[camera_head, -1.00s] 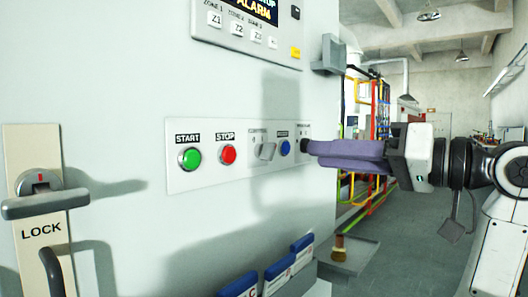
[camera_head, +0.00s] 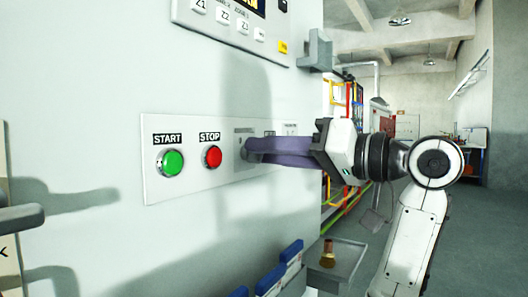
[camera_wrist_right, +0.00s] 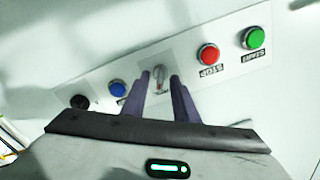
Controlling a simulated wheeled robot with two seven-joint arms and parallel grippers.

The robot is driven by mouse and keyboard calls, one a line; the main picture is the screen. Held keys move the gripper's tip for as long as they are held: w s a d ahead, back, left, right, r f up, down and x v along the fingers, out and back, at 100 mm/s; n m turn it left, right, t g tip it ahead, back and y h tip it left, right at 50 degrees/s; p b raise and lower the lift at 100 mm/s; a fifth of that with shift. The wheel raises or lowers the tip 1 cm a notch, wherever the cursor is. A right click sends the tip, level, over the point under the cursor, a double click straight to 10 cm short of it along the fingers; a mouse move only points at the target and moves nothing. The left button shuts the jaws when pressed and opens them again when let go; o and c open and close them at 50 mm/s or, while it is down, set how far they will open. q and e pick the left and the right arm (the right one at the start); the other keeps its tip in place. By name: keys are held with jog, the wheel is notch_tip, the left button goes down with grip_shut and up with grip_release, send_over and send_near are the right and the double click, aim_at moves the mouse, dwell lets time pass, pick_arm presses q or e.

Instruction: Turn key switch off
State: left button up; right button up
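A grey, key-like switch (camera_wrist_right: 159,73) sits on the pale control panel (camera_wrist_right: 215,84), between the red STOP button and the blue button in the right wrist view. In the head view my right gripper's fingers hide most of it. My right gripper (camera_head: 249,150) reaches in from the right with its purple fingers at the panel. In the wrist view the right gripper (camera_wrist_right: 156,84) is open, with a gap between its fingertips. The switch shows in this gap, at or just beyond the tips; contact cannot be told. My left gripper is not in view.
The red STOP button (camera_head: 211,157) and green START button (camera_head: 170,163) are left of my fingers. A blue button (camera_wrist_right: 117,88) and dark knob (camera_wrist_right: 79,101) lie on the switch's other side. A grey tray (camera_head: 342,257) with a brush is below.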

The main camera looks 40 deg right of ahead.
grip_shut()
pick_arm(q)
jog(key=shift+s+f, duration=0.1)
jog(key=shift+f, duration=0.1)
pick_arm(e)
jog(key=shift+n, duration=0.4)
jog(key=n, duration=1.1)
jog(key=shift+s+a, duration=0.1)
jog(key=shift+a, duration=0.15)
jog(key=shift+n, duration=0.3)
